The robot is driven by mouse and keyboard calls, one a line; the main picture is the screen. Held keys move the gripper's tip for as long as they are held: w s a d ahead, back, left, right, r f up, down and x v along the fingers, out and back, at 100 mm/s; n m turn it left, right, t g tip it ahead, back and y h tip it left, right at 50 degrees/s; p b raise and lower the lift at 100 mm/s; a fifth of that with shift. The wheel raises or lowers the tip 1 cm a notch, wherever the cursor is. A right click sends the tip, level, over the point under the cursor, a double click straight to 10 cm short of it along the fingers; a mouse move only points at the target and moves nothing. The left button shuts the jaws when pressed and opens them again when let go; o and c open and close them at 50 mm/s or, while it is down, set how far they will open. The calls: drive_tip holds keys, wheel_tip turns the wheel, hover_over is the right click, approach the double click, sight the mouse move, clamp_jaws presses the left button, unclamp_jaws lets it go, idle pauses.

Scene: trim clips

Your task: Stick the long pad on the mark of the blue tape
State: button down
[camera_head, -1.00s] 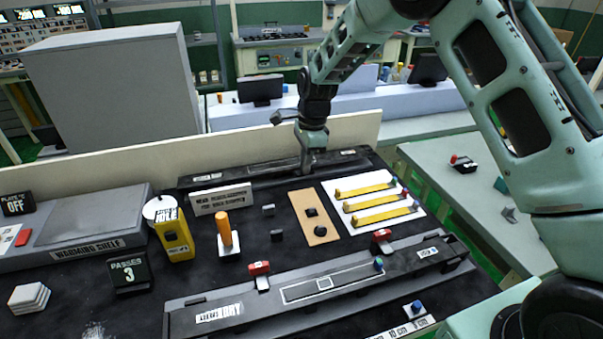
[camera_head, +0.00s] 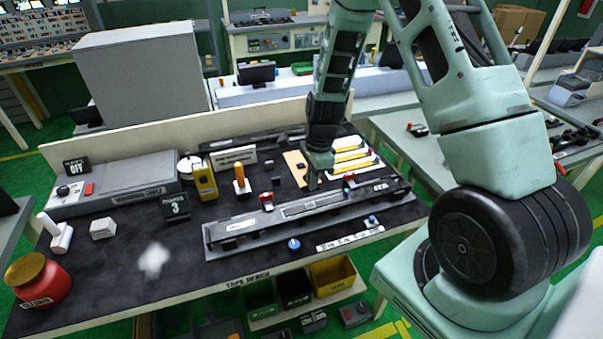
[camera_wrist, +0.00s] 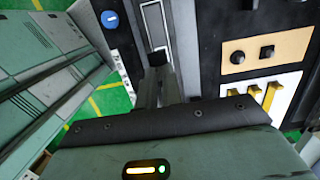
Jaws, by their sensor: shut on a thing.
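My gripper (camera_head: 313,184) points down over the long grey bar (camera_head: 240,228), near the white-outlined strip on its top. In the wrist view my gripper (camera_wrist: 158,66) is shut on a small dark piece (camera_wrist: 158,57) at its fingertips. It looks like a pad, but its length is mostly hidden. The outlined strip (camera_wrist: 153,22) runs just beyond the tips. Whether the piece touches the bar I cannot tell. A tan board (camera_wrist: 262,52) beside the bar carries a round and a square black pad. I cannot make out blue tape; a blue knob (camera_head: 293,244) stands before the bar.
A white card with yellow strips (camera_head: 352,155) lies behind the bar. A yellow box (camera_head: 204,182) and an orange post (camera_head: 239,176) stand further left.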

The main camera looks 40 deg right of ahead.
sight(310, 206)
drive_tip(key=shift+f, duration=0.1)
idle(0.3)
drive_tip(key=shift+f+b, duration=2.3)
drive_tip(key=shift+f, duration=0.9)
drive_tip(key=shift+f, duration=0.2)
drive_tip(key=c, duration=1.5)
unclamp_jaws()
drive_tip(key=r+b, duration=0.1)
drive_tip(key=r, duration=0.4)
drive_tip(key=d+r, duration=0.1)
drive_tip(key=r, duration=0.5)
drive_tip(key=d+r+b, duration=0.1)
drive_tip(key=r, duration=0.5)
drive_tip(key=shift+s+r+b, duration=0.1)
drive_tip(key=shift+s+b, duration=0.15)
drive_tip(key=shift+b, duration=0.1)
